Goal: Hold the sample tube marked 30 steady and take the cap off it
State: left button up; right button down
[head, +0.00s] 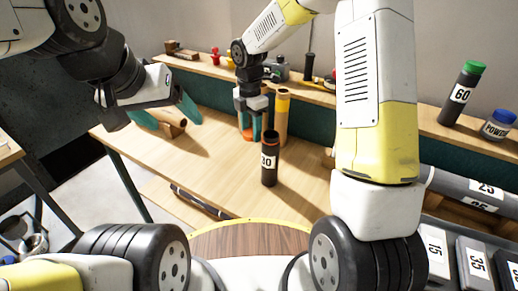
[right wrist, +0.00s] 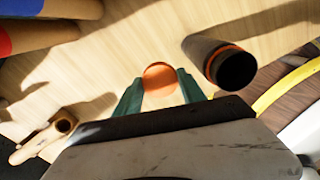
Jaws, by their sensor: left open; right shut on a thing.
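The sample tube marked 30 (head: 269,172) stands upright on the table, dark with an orange ring near its uncovered top. In the right wrist view its dark open mouth (right wrist: 236,69) shows at right. My right gripper (head: 250,134) is shut on an orange cap (head: 248,136), to the left of the tube and apart from it. The cap (right wrist: 160,78) also shows between the fingertips in the right wrist view. My left gripper (head: 168,113) is open at the left, well away from the tube. A brown roll shows between its fingers, but I cannot tell whether they touch it.
The brown roll (head: 174,127) lies on the wooden table (head: 225,180). A tall tan roll (head: 282,115) stands just behind the tube. A tube marked 60 (head: 461,93) and a POWER jar (head: 498,124) stand on the right shelf. The front middle of the table is mostly clear.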

aim_at(252, 169)
notch_tip(252, 169, down, 14)
jog(key=shift+f, duration=0.25)
dwell(0.3)
jog(key=c, duration=0.7)
grip_release()
jog(key=shift+f, duration=0.1)
